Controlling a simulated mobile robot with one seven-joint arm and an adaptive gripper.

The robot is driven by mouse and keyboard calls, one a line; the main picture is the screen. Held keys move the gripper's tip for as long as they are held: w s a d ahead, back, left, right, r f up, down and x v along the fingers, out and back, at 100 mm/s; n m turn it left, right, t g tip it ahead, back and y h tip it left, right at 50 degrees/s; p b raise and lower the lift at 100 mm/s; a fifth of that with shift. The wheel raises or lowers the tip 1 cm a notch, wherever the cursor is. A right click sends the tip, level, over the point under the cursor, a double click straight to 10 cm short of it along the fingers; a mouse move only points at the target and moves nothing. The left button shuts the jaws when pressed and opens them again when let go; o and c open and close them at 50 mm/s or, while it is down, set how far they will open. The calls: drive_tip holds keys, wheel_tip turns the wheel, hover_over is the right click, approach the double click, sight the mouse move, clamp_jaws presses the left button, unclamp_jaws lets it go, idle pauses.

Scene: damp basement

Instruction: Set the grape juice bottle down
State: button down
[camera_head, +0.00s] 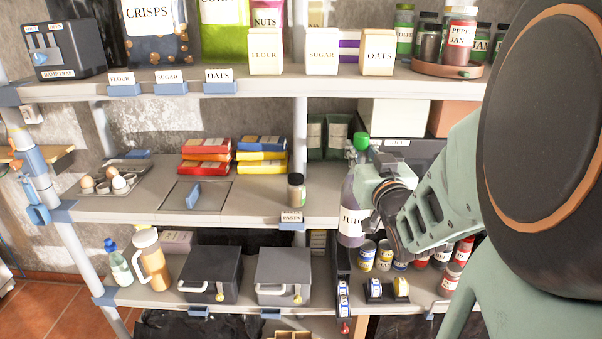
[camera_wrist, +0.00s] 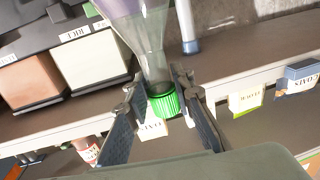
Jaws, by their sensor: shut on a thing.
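The grape juice bottle (camera_head: 350,212) is upright, with a green cap, dark purple juice and a white label partly hidden by my gripper. My gripper (camera_head: 366,178) is shut on its upper part, below the cap. In the head view the bottle overlaps the middle shelf's (camera_head: 250,210) front edge, and its base shows below that edge. I cannot tell whether it touches anything underneath. In the wrist view the bottle (camera_wrist: 147,45) appears cap down, with my gripper's fingers (camera_wrist: 158,88) on both sides of its clear neck.
A small dark-lidded jar (camera_head: 296,190) stands left of the bottle on the middle shelf, with bare shelf between them. Red and yellow packets (camera_head: 262,155) lie farther left. Several cans (camera_head: 384,256) and two lidded boxes (camera_head: 284,275) fill the lower shelf.

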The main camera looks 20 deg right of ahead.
drive_tip(key=shift+d+r+p, duration=0.15)
drive_tip(key=shift+d+r, duration=0.05)
drive_tip(key=shift+r, duration=0.4)
drive_tip(key=shift+d+r+p, duration=0.15)
drive_tip(key=shift+d+r, duration=0.05)
drive_tip(key=shift+r, duration=0.35)
drive_tip(key=shift+w+d+r, duration=0.1)
drive_tip(key=shift+w, duration=0.1)
drive_tip(key=w+d+f+p, duration=0.1)
drive_tip(key=w+p, duration=0.1)
drive_tip(key=w, duration=0.6)
drive_tip(key=w+d+f+p, duration=0.2)
drive_tip(key=w, duration=0.7)
drive_tip(key=shift+w+f, duration=0.2)
drive_tip(key=shift+f, duration=0.25)
drive_tip(key=c, duration=1.7)
unclamp_jaws()
drive_tip(key=shift+s+f, duration=0.1)
drive_tip(key=shift+f, duration=0.1)
